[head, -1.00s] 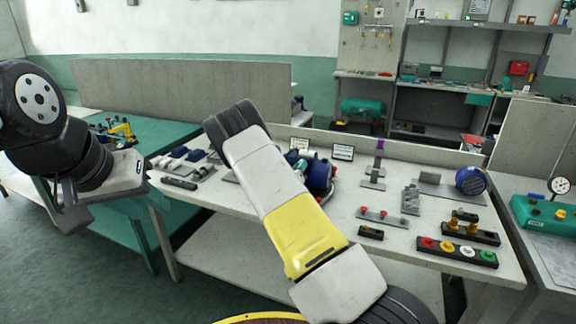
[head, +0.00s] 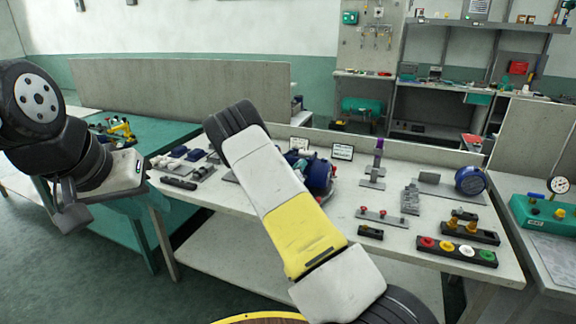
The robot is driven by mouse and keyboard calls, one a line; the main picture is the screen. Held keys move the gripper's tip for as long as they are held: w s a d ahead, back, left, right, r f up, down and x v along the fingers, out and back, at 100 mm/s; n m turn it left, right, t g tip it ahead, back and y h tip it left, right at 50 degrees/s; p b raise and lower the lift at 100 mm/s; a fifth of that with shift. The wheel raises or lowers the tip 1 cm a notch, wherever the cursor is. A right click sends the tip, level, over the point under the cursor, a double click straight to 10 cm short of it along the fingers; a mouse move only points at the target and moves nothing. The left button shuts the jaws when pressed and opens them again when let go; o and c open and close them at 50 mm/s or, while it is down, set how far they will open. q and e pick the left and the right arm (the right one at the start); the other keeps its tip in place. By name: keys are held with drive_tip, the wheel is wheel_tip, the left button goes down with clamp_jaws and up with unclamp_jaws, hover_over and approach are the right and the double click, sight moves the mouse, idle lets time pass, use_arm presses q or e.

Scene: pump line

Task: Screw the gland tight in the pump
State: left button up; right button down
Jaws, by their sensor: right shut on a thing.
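The blue pump (head: 319,174) stands on the middle of the workbench, partly hidden behind my right arm. A red edge shows at its lower side. The gland cannot be made out. My right arm crosses the middle of the view and covers the bench area left of the pump. My right gripper is hidden behind it, so its jaws and anything in them do not show. My left gripper (head: 72,214) hangs at the left, in front of the green table and away from the pump. Its finger gap is not clear.
The pale workbench (head: 330,225) carries a purple-topped post (head: 379,152), a blue round gauge-like part (head: 470,181), and a black strip with coloured buttons (head: 457,251). Grey and dark parts (head: 180,183) lie at its left. A green unit with a dial (head: 545,215) stands at right.

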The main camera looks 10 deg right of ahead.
drive_tip(key=shift+w+r, duration=0.1)
drive_tip(key=shift+r, duration=0.2)
drive_tip(key=m, duration=0.3)
drive_tip(key=c, duration=1.4)
unclamp_jaws()
drive_tip(key=shift+a, duration=0.1)
drive_tip(key=shift+f, duration=0.15)
drive_tip(key=shift+f+n, duration=0.1)
drive_tip(key=shift+n, duration=1.3)
drive_tip(key=shift+c, duration=0.6)
clamp_jaws()
